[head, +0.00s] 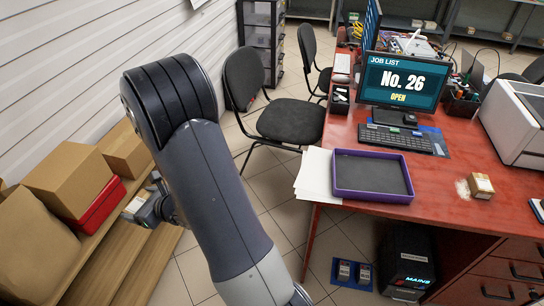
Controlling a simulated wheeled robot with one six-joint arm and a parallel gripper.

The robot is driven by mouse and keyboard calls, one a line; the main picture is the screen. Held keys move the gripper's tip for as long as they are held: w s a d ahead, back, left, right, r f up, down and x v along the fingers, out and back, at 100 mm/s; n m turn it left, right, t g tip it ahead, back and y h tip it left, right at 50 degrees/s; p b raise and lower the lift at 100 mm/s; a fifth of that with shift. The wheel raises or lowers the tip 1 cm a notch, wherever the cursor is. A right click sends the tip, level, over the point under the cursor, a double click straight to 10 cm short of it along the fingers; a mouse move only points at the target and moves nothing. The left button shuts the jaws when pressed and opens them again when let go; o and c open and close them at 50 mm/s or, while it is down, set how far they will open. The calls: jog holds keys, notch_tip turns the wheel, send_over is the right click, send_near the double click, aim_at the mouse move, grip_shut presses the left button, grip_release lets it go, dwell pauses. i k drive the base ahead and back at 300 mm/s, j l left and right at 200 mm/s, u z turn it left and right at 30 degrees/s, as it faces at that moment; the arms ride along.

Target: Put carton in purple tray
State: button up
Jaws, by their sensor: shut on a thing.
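The purple tray (340,192) lies flat on the red desk, in front of the keyboard, with a dark, empty-looking floor. My gripper (146,207) is at the left, beside the wooden shelf and far from the tray, partly hidden behind my arm. It is shut on a small grey, boxy thing with a pale face (133,206); I cannot tell for sure whether this is a carton. A small tan carton with a pale label (481,185) stands on the desk to the right of the tray, apart from it.
Brown boxes (68,178) and a red box (97,207) sit on the wooden shelf. White paper (314,176) lies left of the tray. A monitor (402,83), keyboard (396,139) and printer (519,120) occupy the desk. A black chair (290,120) stands between shelf and desk.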

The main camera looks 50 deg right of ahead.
aim_at(388, 178)
jog(key=i+l+z, duration=0.15)
jog(key=i+z, duration=1.05)
jog(key=i+j+z, duration=0.2)
jog(key=z, duration=0.2)
jog(key=i+z, duration=0.2)
jog(key=z, duration=0.4)
jog(key=i+z, duration=0.2)
jog(key=z, duration=0.35)
jog(key=i+j+z, duration=0.15)
jog(key=z, duration=0.45)
jog(key=i+j+z, duration=0.2)
jog(key=z, duration=0.4)
jog(key=i+j+z, duration=0.1)
jog(key=j+z, duration=0.2)
jog(key=z, duration=0.25)
jog(key=j+z, duration=0.3)
jog(key=z, duration=0.3)
jog(key=j+z, duration=0.35)
jog(key=z, duration=0.2)
jog(key=j+z, duration=0.3)
jog(key=z, duration=0.3)
jog(key=k, duration=0.05)
